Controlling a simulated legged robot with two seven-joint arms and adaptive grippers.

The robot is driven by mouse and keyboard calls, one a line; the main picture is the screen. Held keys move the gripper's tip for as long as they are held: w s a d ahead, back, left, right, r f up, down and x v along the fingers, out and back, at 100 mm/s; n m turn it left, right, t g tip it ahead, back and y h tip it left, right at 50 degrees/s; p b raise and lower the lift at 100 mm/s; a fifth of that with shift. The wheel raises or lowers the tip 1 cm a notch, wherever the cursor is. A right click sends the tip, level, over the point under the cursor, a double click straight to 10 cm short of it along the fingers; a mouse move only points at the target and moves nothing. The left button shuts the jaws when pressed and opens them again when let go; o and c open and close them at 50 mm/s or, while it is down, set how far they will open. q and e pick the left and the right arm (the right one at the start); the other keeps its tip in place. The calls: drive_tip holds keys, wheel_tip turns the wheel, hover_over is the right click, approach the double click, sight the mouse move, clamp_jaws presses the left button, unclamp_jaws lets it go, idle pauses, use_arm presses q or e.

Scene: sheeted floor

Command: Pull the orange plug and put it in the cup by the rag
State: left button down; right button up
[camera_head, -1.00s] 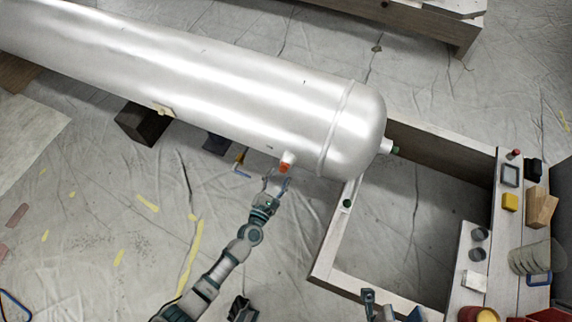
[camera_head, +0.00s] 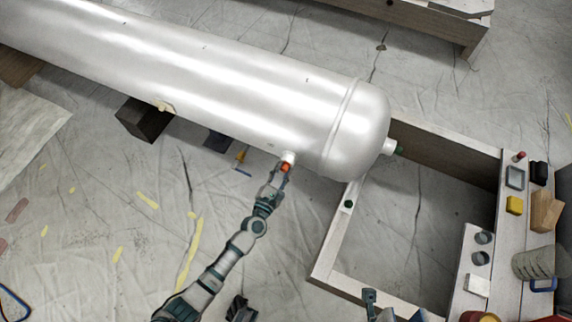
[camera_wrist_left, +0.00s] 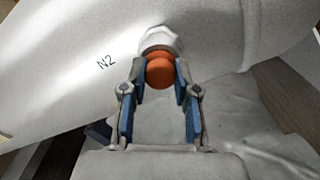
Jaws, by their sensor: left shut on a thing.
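The orange plug (camera_head: 285,168) sits in a white fitting (camera_head: 289,158) on the side of the silver tank; both show in the left wrist view, plug (camera_wrist_left: 160,71) and fitting (camera_wrist_left: 160,40). My left gripper (camera_head: 280,177) is shut on the plug, its blue-padded fingertips (camera_wrist_left: 160,78) on either side. Two small dark round cups (camera_head: 484,238) (camera_head: 480,258) stand on the bench at the right. A small white piece (camera_head: 477,284) lies near them; I cannot tell if it is the rag. My right gripper (camera_head: 378,304) is at the bottom edge, too small to read.
The big tank (camera_head: 230,90) fills the upper left. A wooden frame (camera_head: 340,235) stands at its right end. The sheeted floor left of my left arm is open.

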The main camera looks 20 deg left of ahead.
sight(283, 171)
use_arm(q)
drive_tip(key=c, duration=1.6)
unclamp_jaws()
drive_tip(key=shift+r, duration=0.1)
clamp_jaws()
drive_tip(key=shift+s, duration=0.15)
drive_tip(key=shift+s+p, duration=0.45)
drive_tip(key=shift+s, duration=1.8)
drive_tip(key=shift+s, duration=0.1)
drive_tip(key=shift+s+a, duration=0.15)
drive_tip(key=shift+s, duration=1.8)
